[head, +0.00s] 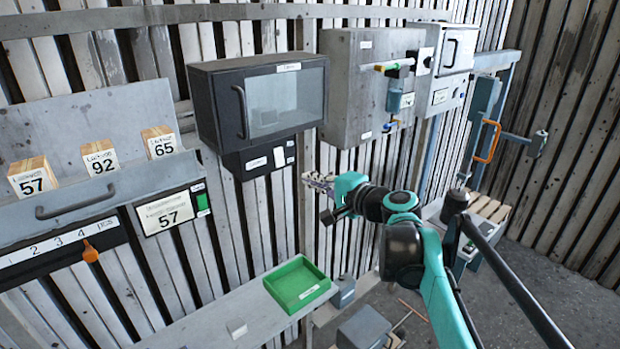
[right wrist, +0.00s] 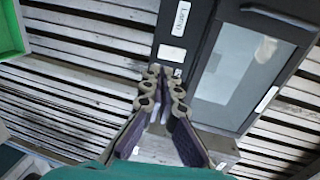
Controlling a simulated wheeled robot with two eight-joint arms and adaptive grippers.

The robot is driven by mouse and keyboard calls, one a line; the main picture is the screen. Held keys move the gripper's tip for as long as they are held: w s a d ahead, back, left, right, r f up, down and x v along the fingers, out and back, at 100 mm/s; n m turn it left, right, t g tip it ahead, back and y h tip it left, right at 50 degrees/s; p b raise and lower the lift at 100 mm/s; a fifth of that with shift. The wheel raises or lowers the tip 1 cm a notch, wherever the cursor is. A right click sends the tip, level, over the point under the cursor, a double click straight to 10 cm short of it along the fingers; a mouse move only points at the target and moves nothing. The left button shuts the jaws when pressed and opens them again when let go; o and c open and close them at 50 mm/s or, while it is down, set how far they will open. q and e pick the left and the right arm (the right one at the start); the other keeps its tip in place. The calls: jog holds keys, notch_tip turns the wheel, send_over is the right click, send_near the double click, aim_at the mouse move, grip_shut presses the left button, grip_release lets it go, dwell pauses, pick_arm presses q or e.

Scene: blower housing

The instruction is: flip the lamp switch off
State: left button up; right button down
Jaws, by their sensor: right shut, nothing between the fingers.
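A black switch panel (head: 240,166) hangs under the dark windowed cabinet. It carries a white label (head: 256,163) and a small white switch (head: 279,156), which I take for the lamp switch. In the right wrist view the label (right wrist: 181,18) and the switch (right wrist: 178,73) show just beyond the fingertips. I cannot tell which way the switch is set. My right gripper (head: 308,181) is shut and empty, to the right of and a little below the panel. It also shows in the right wrist view (right wrist: 164,80); contact cannot be told. My left gripper is not in view.
The windowed cabinet (head: 230,100) juts out above the panel. A grey box with a valve (head: 350,85) hangs to its right. A green tray (head: 297,284) sits on the bench below. At left is a shelf with numbered blocks (head: 100,158) and a green switch (head: 203,202).

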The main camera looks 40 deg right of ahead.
jog(key=p, duration=0.1)
send_near(276, 168)
jog(key=w, duration=0.5)
jog(key=shift+a, duration=0.15)
jog(key=shift+f, duration=0.1)
jog(key=shift+w+a+f+b, duration=0.1)
jog(key=shift+w+f+b, duration=0.25)
jog(key=shift+w+b, duration=0.1)
jog(key=shift+w, duration=0.15)
